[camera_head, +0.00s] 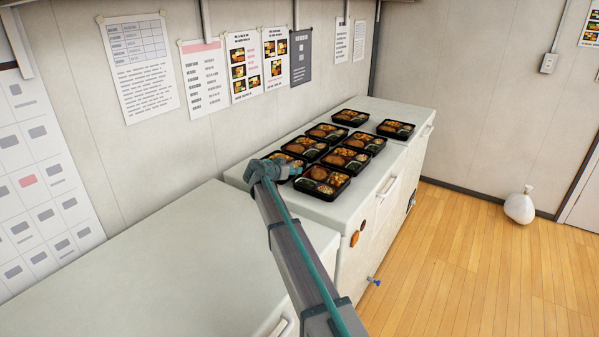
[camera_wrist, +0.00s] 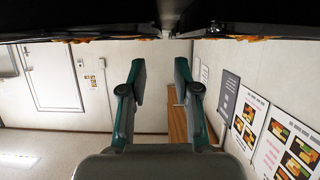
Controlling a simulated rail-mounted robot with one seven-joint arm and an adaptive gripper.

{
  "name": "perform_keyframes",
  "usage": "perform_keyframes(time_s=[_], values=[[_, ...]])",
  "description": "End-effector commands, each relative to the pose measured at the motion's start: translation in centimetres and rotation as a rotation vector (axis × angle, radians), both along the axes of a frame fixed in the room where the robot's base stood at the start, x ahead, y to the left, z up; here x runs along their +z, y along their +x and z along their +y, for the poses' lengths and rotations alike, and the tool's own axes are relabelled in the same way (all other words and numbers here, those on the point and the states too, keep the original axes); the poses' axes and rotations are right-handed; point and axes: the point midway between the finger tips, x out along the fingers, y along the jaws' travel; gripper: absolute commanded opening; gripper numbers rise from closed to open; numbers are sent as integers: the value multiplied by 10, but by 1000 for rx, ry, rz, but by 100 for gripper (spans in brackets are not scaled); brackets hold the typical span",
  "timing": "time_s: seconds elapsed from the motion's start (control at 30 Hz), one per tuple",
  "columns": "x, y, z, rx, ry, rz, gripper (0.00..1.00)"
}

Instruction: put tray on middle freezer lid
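Several black bento trays with food sit close together on the white freezer lid (camera_head: 243,176) in the middle of the row. The near right tray (camera_head: 322,184) lies by the lid's front edge. Another tray (camera_head: 281,157) is partly hidden behind my gripper (camera_head: 292,171). Two more trays, one at the back (camera_head: 350,117) and one at the right (camera_head: 396,129), sit apart on the far freezer. In the wrist view my gripper (camera_wrist: 159,66) has its fingers apart with nothing between them. Dark tray edges (camera_wrist: 80,30) cross the top of that view, with a narrow gap between two trays.
The nearest freezer lid (camera_head: 130,265) is bare. A wall with posters (camera_head: 245,66) runs behind the freezers. A white bag (camera_head: 520,207) stands on the wooden floor to the right, which is otherwise clear.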

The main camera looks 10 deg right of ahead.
Motion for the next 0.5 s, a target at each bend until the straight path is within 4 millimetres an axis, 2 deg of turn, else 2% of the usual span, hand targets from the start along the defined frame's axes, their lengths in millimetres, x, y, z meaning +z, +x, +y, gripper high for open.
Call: perform_keyframes(time_s=[0.03,0.2,0.5], values=[[2,-10,7,2,0,-1,31],[15,-30,26,1,1,-2,31],[26,-44,40,1,0,-2,31]])
